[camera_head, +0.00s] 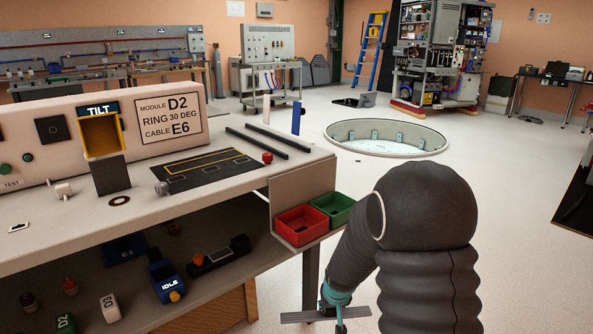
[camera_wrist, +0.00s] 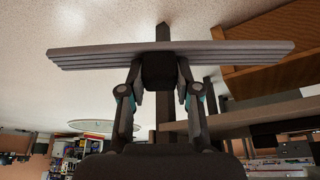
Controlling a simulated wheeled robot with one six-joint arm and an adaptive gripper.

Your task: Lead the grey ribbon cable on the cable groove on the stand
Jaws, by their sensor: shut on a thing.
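The grey ribbon cable (camera_wrist: 225,54) is a flat, ribbed grey strip lying crosswise in my gripper (camera_wrist: 160,72) in the wrist view. My gripper is shut on it near its middle, and both ends stick out freely to the sides. In the head view the cable (camera_head: 300,317) shows at the bottom edge, held level by my gripper (camera_head: 338,303) in front of the bench and clear of it. A dark stand (camera_head: 110,176) with a yellow-framed opening under a TILT sign is on the bench at the left. I cannot make out a cable groove on it.
The floor beyond is open around a round pit (camera_head: 385,138).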

